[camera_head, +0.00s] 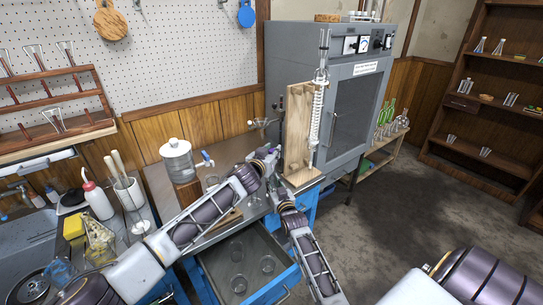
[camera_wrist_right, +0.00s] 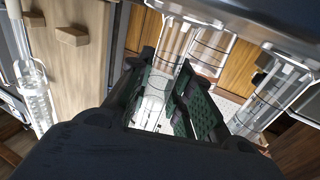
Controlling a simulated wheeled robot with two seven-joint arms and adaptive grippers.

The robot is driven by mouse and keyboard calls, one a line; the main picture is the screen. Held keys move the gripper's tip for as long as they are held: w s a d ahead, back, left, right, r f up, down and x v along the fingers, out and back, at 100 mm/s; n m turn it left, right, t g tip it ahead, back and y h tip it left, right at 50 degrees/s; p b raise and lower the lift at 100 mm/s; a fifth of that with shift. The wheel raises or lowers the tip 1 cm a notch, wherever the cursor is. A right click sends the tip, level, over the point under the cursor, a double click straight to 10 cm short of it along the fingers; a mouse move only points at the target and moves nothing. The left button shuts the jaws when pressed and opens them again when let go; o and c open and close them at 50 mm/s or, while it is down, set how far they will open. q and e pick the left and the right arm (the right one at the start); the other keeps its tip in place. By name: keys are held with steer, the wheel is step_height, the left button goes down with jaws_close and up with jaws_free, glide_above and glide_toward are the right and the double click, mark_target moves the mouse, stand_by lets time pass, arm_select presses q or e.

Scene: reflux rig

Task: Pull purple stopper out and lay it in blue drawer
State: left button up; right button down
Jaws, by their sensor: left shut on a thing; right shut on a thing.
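The blue drawer (camera_head: 277,287) is pulled open at the bottom centre of the head view, below the bench top. Several clear glass vessels stand in it. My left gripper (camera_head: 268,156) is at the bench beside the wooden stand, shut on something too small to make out. My right gripper (camera_head: 279,190) is just below it, near the foot of the stand. In the right wrist view its green-padded fingers (camera_wrist_right: 172,105) are shut on a clear glass piece (camera_wrist_right: 153,108). I cannot make out the purple stopper in either view; the grippers may hide it.
The wooden stand (camera_head: 298,130) with a glass condenser (camera_head: 316,115) rises close to both grippers. A grey oven cabinet (camera_head: 355,110) stands behind it. A glass jar (camera_head: 177,160) and a wash bottle (camera_head: 97,201) are on the left. The air above the drawer is partly clear between my arms.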

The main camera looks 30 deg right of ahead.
mark_target(272, 152)
arm_select(q)
steer(key=shift+r, duration=1.1)
arm_select(e)
steer(key=c, duration=1.2)
jaws_free()
steer(key=shift+s, duration=0.15)
steer(key=v, duration=1.1)
steer(key=shift+s, duration=0.35)
steer(key=shift+f, duration=0.1)
arm_select(q)
step_height(272, 152, up, 9)
steer(key=p, duration=0.9)
arm_select(e)
step_height(272, 152, up, 9)
